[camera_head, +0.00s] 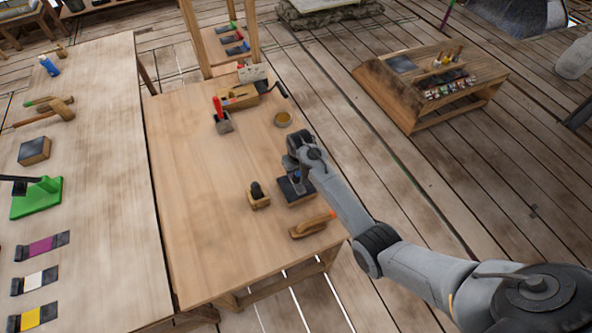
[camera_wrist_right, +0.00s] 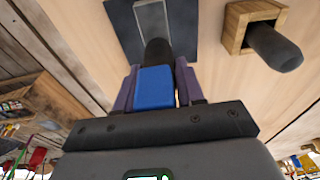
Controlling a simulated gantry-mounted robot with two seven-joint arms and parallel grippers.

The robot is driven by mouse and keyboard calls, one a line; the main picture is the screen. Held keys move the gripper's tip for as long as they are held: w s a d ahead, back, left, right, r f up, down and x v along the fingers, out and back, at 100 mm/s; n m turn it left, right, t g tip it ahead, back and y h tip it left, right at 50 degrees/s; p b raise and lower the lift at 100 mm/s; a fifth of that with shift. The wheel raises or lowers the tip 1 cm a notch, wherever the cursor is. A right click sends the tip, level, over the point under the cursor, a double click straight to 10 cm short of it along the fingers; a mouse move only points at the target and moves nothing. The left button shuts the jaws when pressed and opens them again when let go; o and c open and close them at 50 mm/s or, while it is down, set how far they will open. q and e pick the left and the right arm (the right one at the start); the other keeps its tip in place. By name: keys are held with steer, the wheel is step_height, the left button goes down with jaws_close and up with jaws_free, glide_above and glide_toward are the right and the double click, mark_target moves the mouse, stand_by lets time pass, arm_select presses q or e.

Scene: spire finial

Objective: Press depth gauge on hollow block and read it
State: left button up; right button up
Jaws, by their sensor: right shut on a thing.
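My right gripper (camera_head: 296,172) is over the dark block near the right side of the middle table. In the right wrist view, its two purple-grey fingers (camera_wrist_right: 154,88) are shut on a blue piece (camera_wrist_right: 154,90) with a dark round stem, which looks like the depth gauge. The stem points at a dark block (camera_wrist_right: 122,22) with a grey strip; I cannot tell whether they touch. The same dark block (camera_head: 299,194) shows in the head view. Beside it is a hollow wooden block (camera_head: 261,202) with a dark cylinder (camera_wrist_right: 275,48) in its opening. No reading is visible.
A wooden plane-like tool (camera_head: 312,225) lies near the table's right edge. A small round dish (camera_head: 283,119), a red-handled item (camera_head: 219,115) and a wooden box (camera_head: 240,97) stand farther back. The left half of the middle table (camera_head: 195,200) is clear.

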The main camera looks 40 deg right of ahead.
steer(key=shift+f+b, duration=0.4)
steer(key=shift+f, duration=0.5)
steer(key=shift+p, duration=0.35)
stand_by(0.7)
steer(key=shift+f, duration=0.1)
stand_by(0.9)
step_height(320, 180, up, 2)
steer(key=shift+r+p, duration=0.1)
steer(key=shift+p, duration=1)
step_height(320, 180, up, 3)
steer(key=p, duration=0.3)
